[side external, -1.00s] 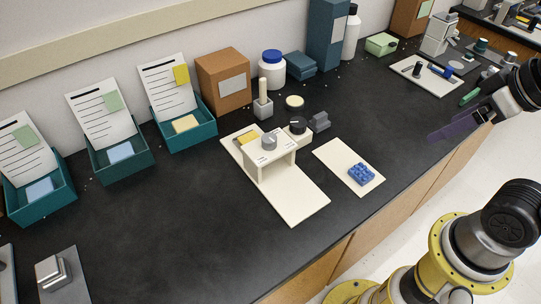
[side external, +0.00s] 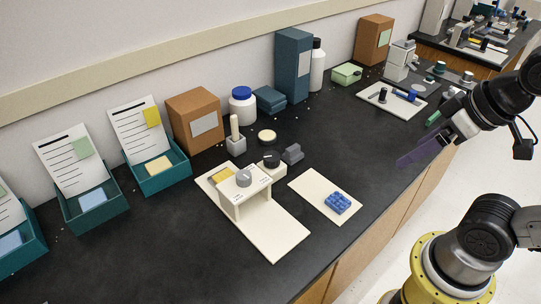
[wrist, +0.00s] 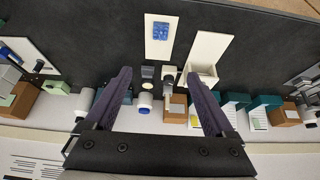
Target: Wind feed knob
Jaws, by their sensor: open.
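A cream bridge-shaped stand (side external: 230,208) rises from a flat cream base (side external: 275,243) on the black bench. A grey round knob (side external: 243,178) sits on top of the bridge, with small marks beside it. I cannot tell which is the feed knob. My gripper (side external: 408,161) is open and empty, its purple fingers above the bench's front edge, right of the stand and apart from it. In the wrist view my gripper (wrist: 160,76) shows its fingers spread wide, with the bench beyond.
A blue studded block (side external: 338,203) lies on a cream plate (side external: 316,190) between stand and gripper. Behind the stand are a wooden peg holder (side external: 236,143), a blue-lidded jar (side external: 242,108) and a brown box (side external: 196,120). Teal trays (side external: 160,178) stand left. The front left bench is clear.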

